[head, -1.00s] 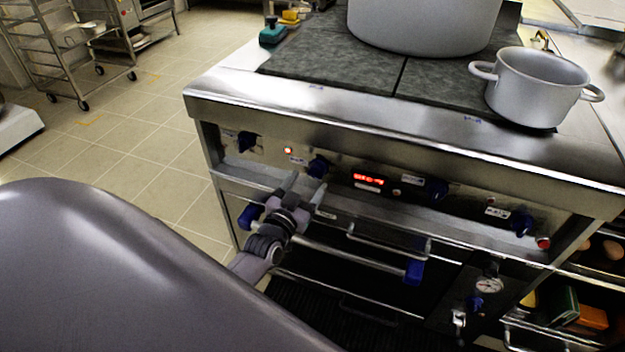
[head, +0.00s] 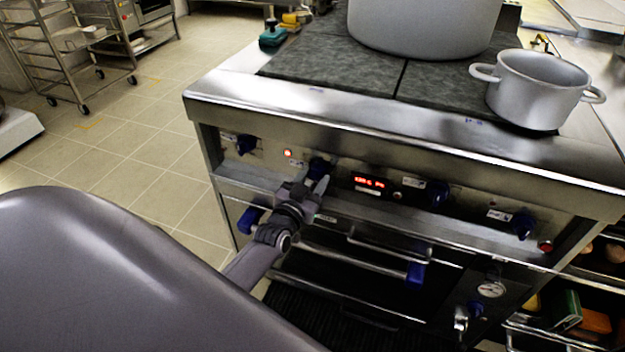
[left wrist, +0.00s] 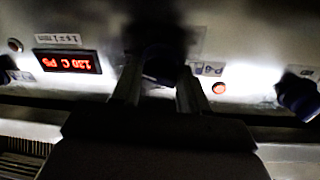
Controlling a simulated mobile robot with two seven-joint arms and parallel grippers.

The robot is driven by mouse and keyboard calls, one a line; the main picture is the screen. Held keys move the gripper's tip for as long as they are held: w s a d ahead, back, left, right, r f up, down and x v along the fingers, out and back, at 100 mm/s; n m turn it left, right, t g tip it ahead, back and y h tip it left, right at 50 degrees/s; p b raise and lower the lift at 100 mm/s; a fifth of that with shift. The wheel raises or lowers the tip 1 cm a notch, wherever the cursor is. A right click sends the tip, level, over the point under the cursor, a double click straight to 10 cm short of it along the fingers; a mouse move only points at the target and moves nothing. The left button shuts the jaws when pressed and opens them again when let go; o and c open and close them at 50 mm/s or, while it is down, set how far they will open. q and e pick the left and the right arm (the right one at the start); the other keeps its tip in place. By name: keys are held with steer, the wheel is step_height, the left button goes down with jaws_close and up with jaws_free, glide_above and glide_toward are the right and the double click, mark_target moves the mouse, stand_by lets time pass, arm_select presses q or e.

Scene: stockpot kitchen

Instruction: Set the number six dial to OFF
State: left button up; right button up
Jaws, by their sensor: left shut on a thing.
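A row of dark blue dials sits on the stove's front panel. My left gripper (head: 316,186) is at the second dial from the left (head: 320,167) and is shut on it. In the left wrist view, which is upside down, the gripper's fingers (left wrist: 158,90) stand on either side of this dark dial (left wrist: 163,66). Its pointer is too dark to read. A small label (left wrist: 207,69) beside it is hard to read. My right gripper is not in view.
A lit red lamp (head: 287,153) and a red display (head: 369,183) flank the held dial. Other dials are at the far left (head: 246,144) and to the right (head: 437,192). Oven door handles lie below. A large pot (head: 425,22) and a smaller pot (head: 537,90) stand on top.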

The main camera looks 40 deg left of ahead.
arm_select(q)
steer(key=shift+n, duration=0.3)
steer(key=n, duration=0.4)
steer(key=shift+a+f+n, duration=0.1)
steer(key=shift+n, duration=0.3)
steer(key=n+b, duration=0.1)
steer(key=n, duration=0.4)
steer(key=shift+f+n+y, duration=0.1)
steer(key=shift+n+y, duration=0.2)
steer(key=shift+y, duration=0.1)
steer(key=n+y+b, duration=0.1)
steer(key=n+b, duration=0.2)
steer(key=n, duration=0.9)
steer(key=shift+s+f, duration=0.1)
steer(key=o, duration=1)
